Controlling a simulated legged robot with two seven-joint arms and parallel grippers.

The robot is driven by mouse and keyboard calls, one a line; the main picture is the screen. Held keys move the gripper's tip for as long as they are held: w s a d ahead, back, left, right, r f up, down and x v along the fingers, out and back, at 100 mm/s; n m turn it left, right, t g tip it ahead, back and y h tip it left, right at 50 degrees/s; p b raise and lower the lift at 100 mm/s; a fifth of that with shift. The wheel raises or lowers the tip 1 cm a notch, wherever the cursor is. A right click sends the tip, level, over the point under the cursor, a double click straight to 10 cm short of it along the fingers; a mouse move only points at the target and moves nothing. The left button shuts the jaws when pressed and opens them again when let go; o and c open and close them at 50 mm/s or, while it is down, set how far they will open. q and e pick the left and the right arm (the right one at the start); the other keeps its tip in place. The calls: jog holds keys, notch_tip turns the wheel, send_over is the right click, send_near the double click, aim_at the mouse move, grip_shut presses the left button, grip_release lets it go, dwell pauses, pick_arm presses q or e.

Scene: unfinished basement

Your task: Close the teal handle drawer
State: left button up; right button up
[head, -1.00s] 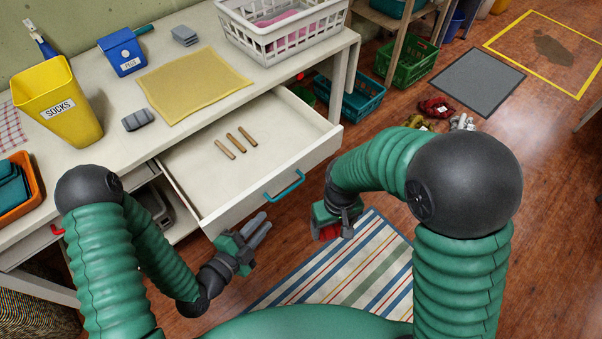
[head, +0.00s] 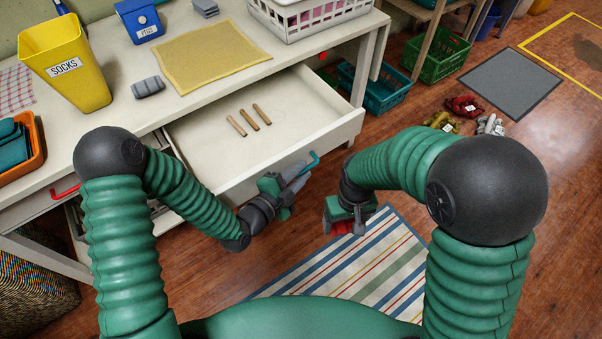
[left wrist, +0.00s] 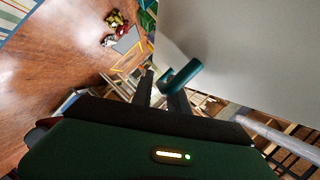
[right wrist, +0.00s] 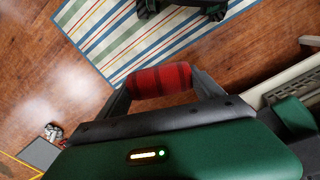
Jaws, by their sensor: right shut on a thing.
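The drawer (head: 300,105) with the teal handle (head: 313,160) stands pulled out from the white workbench, with three brown sticks (head: 249,118) inside. My left gripper (head: 298,174) is open at the drawer front, beside the handle. In the left wrist view the teal handle (left wrist: 182,77) is by the fingertips and the pale drawer front (left wrist: 240,45) fills the upper right; I cannot tell whether they touch. My right gripper (head: 345,222) is shut on a rolled red striped cloth (right wrist: 160,80), held above the floor right of the drawer.
On the bench are a yellow SOCKS bin (head: 65,65), a blue box (head: 138,20), a yellow cloth (head: 205,57), a grey roll (head: 148,87) and a white basket (head: 310,18). A striped rug (head: 355,270) lies below. A red handle (head: 65,192) shows at left.

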pick_arm(q)
jog(key=shift+a, duration=0.45)
jog(key=shift+c, duration=1.3)
jog(key=shift+d, duration=0.15)
grip_shut()
jog(key=shift+d, duration=0.2)
jog(key=shift+a+r, duration=0.1)
